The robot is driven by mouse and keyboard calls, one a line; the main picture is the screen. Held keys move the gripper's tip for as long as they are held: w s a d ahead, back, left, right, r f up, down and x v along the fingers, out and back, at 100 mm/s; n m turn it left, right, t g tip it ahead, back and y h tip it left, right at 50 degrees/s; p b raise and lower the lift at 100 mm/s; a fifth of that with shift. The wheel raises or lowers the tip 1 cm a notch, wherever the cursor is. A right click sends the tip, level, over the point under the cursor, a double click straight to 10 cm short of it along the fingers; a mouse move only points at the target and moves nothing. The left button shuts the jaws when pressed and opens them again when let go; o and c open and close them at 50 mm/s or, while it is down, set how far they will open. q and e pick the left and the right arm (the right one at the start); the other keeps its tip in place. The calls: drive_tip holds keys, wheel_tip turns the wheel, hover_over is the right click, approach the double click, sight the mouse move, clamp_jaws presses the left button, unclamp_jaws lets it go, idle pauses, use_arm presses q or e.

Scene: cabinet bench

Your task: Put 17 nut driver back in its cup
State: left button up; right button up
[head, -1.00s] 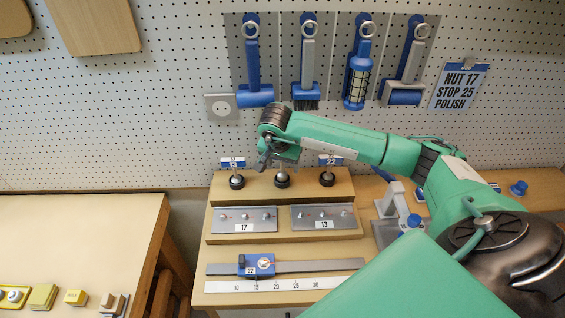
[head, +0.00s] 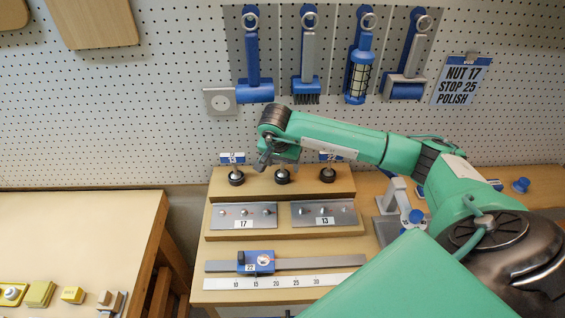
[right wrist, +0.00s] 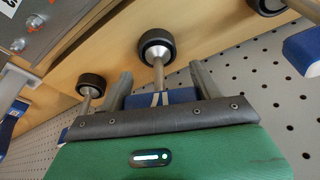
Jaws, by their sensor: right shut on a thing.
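My right gripper (head: 280,160) is above the middle black cup (head: 282,177) on the wooden stand. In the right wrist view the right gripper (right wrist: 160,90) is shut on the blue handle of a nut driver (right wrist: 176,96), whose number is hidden. Its metal shaft runs to the middle cup (right wrist: 155,42) and its silver end shows within the black ring. I cannot tell how deep it sits. A driver marked 13 (head: 233,159) stands in the left cup and one marked 22 (head: 330,157) in the right cup. My left gripper is out of view.
Plates marked 17 (head: 243,224) and 13 (head: 323,222) are on the stand's front step. A blue slide gauge (head: 256,262) lies in front. Tools hang on the pegboard behind, beside a card (head: 462,80) reading NUT 17, STOP 25, POLISH.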

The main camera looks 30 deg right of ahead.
drive_tip(key=o, duration=1.3)
drive_tip(key=shift+c, duration=0.2)
drive_tip(key=shift+r, duration=0.1)
drive_tip(key=b+v, duration=0.3)
drive_tip(key=v, duration=1)
drive_tip(key=shift+r, duration=0.35)
drive_tip(key=shift+a, duration=0.1)
